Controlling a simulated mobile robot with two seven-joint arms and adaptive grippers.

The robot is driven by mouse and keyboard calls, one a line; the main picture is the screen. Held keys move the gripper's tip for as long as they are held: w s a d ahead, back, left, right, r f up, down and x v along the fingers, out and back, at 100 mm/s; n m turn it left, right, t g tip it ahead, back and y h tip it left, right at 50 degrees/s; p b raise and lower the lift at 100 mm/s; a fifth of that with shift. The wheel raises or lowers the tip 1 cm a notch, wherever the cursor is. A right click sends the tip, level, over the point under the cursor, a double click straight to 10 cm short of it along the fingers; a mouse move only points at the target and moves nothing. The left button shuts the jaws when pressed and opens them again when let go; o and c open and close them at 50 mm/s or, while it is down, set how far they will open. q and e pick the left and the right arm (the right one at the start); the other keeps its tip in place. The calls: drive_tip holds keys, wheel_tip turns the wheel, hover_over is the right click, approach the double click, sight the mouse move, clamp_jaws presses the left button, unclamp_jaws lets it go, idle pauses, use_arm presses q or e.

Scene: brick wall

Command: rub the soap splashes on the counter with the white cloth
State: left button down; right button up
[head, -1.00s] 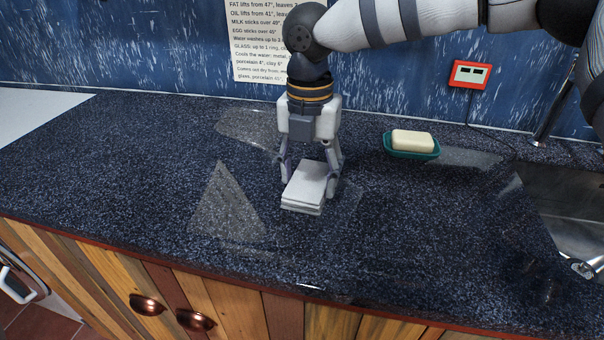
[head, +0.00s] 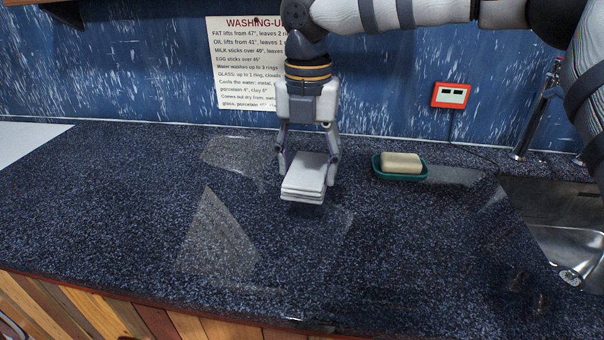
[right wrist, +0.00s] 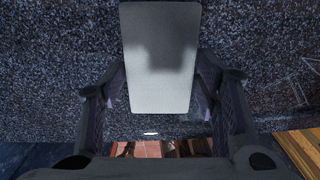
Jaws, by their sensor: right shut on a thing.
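The white cloth (head: 305,177) is a folded, layered pad near the middle of the counter (head: 110,215). My right gripper (head: 307,167) points down and is shut on it, a finger at each side. In the right wrist view the cloth (right wrist: 160,60) is a pale rectangle between the fingers. I cannot tell whether it touches the counter. Pale see-through patches look like the soap splashes: a large one (head: 215,240) front left of the cloth, one (head: 232,154) behind left, a faint one (head: 335,228) front right, and one (head: 452,175) by the soap dish. My left gripper is out of view.
A green dish (head: 400,175) with a bar of soap (head: 401,162) stands right of the cloth. A steel sink (head: 560,215) and tap (head: 535,115) are at far right. A red-framed socket (head: 450,95) and paper notice (head: 240,65) are on the blue wall.

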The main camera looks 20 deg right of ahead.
drive_tip(key=shift+r, duration=1.2)
